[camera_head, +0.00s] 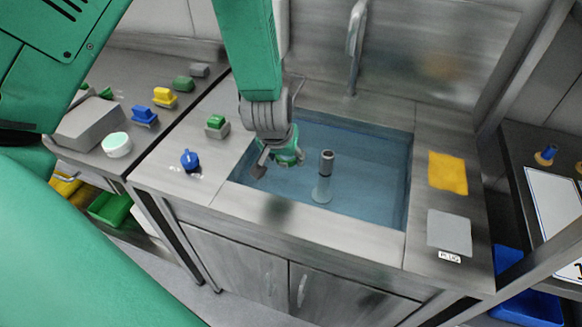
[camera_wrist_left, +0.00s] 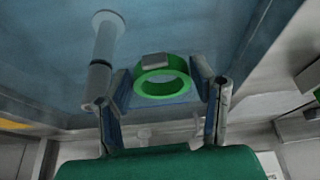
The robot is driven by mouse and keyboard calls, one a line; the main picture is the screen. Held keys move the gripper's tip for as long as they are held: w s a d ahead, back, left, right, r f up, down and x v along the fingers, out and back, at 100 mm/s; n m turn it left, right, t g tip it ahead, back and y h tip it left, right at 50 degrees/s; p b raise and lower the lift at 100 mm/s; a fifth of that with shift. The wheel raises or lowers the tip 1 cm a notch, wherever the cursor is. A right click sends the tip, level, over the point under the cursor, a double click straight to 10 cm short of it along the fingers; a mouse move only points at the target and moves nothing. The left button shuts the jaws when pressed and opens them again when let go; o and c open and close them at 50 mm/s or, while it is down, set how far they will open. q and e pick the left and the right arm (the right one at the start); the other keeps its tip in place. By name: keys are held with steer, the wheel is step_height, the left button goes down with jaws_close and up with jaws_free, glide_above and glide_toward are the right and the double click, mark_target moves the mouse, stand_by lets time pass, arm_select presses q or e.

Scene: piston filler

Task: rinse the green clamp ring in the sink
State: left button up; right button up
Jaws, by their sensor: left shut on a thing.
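The green clamp ring (camera_wrist_left: 184,82) is between the two fingers of my left gripper (camera_wrist_left: 163,92) in the wrist view, with a small grey block on its far edge. The gripper is shut on it. In the head view my left gripper (camera_head: 276,160) hangs over the left part of the sink (camera_head: 375,165), which holds blue water. The ring is mostly hidden there by the gripper, and I cannot tell whether it touches the water. My right gripper is not in view.
An upright standpipe (camera_head: 324,175) rises in the sink just right of the gripper. A faucet (camera_head: 354,45) stands behind. A yellow cloth (camera_head: 447,172) and a grey plug pad (camera_head: 449,231) lie on the right.

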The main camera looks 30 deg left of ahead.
arm_select(q)
steer(key=shift+d+r, duration=0.1)
steer(key=shift+d, duration=0.3)
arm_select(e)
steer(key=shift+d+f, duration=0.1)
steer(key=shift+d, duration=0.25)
arm_select(q)
step_height(320, 180, up, 4)
steer(key=p, duration=0.4)
steer(key=shift+a, duration=0.1)
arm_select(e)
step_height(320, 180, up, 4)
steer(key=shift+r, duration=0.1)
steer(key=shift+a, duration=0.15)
